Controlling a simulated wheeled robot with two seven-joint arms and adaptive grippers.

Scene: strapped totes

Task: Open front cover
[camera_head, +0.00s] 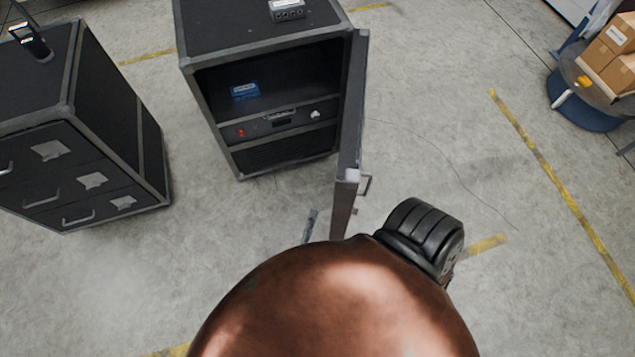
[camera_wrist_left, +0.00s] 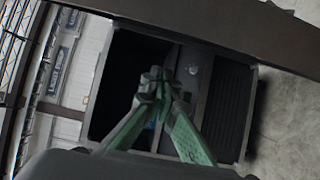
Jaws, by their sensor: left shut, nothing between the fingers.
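The black case with the front cover (camera_head: 351,120) stands at the upper middle of the head view. The cover is hinged at the case's right side and stands wide open, seen nearly edge-on, with a handle (camera_head: 366,185) on its outer face. In the left wrist view the open case (camera_wrist_left: 228,105) lies beyond my fingers. My left gripper (camera_wrist_left: 158,82) is shut and empty, its green fingers together in front of the opening. Only a thin grey part of it (camera_head: 310,226) seems to show in the head view, left of the cover. My right gripper is not in view.
Inside the case are a blue box (camera_head: 245,91) and a panel with a red switch (camera_head: 241,132). A grey device (camera_head: 287,9) sits on top. A black drawer cabinet (camera_head: 75,130) stands left. Cardboard boxes (camera_head: 612,55) are at the far right.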

